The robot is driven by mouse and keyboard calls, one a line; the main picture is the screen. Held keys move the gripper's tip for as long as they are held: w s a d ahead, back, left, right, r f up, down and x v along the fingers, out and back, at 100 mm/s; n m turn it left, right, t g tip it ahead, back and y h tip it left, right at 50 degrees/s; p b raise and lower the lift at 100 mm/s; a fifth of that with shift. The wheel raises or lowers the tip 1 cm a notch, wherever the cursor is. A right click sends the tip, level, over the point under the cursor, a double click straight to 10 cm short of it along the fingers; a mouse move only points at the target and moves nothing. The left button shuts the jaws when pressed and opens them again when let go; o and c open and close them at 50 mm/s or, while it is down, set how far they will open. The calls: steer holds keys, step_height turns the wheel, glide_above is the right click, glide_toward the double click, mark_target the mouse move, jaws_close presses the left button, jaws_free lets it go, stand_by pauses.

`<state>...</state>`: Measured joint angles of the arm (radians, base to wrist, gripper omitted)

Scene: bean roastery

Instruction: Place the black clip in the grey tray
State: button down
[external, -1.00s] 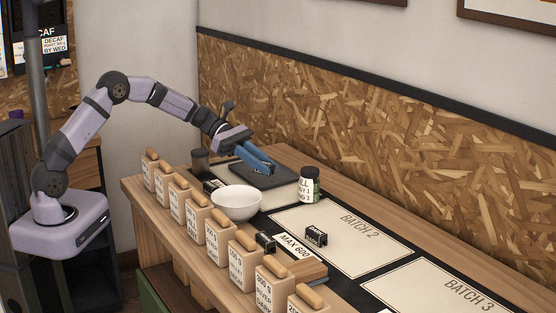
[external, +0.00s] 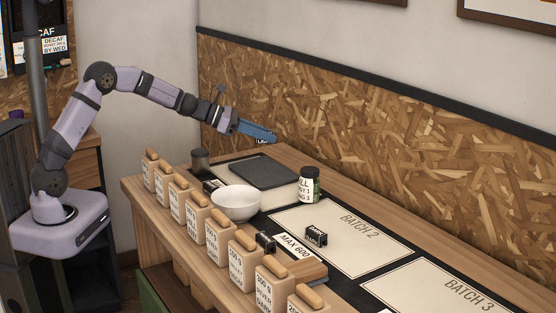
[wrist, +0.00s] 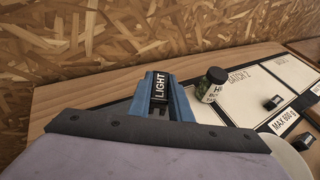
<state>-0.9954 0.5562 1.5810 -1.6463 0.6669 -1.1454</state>
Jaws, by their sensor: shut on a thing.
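My gripper (external: 264,137) is raised well above the bench, higher than the grey tray (external: 264,171) in the external view. Its blue fingers (wrist: 160,90) are shut on a black clip (wrist: 159,92) with a white "LIGHT" label. The held clip shows only as a small dark, labelled end in the external view (external: 264,141). The grey tray lies flat and looks empty; I cannot make it out in the wrist view. Another black clip (external: 316,236) stands on the Batch 2 card, one (external: 265,242) near the "MAX 600" label, and a dark labelled piece (external: 213,185) left of the bowl.
A white bowl (external: 236,203) stands in front of the tray. A dark labelled jar (external: 309,184) is right of the tray, and a dark cup (external: 200,160) is left of it. Several bags (external: 217,237) line the front edge. The chipboard wall (external: 380,130) rises behind.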

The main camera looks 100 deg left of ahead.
mark_target(263, 174)
steer(key=shift+n+g+y, duration=0.3)
steer(key=shift+n+y, duration=0.5)
steer(key=shift+y, duration=0.1)
steer(key=shift+s+a+f, duration=0.25)
steer(key=shift+a+f, duration=0.25)
steer(key=shift+f, duration=1.35)
steer(key=shift+s+a+f, duration=0.25)
steer(key=shift+a+f, duration=0.25)
steer(key=shift+f, duration=1.4)
steer(key=shift+s+a+f, duration=0.25)
steer(key=shift+a+f, duration=0.25)
steer(key=shift+f, duration=1.35)
steer(key=shift+f+b, duration=0.25)
steer(key=shift+b, duration=0.3)
steer(key=c, duration=1.6)
jaws_free()
steer(key=shift+r, duration=0.1)
steer(key=shift+r, duration=0.1)
steer(key=shift+r+p, duration=0.15)
steer(key=shift+p, duration=0.2)
steer(key=b+v, duration=0.1)
steer(key=v, duration=1.1)
steer(key=shift+a+b, duration=0.1)
steer(key=shift+b, duration=0.3)
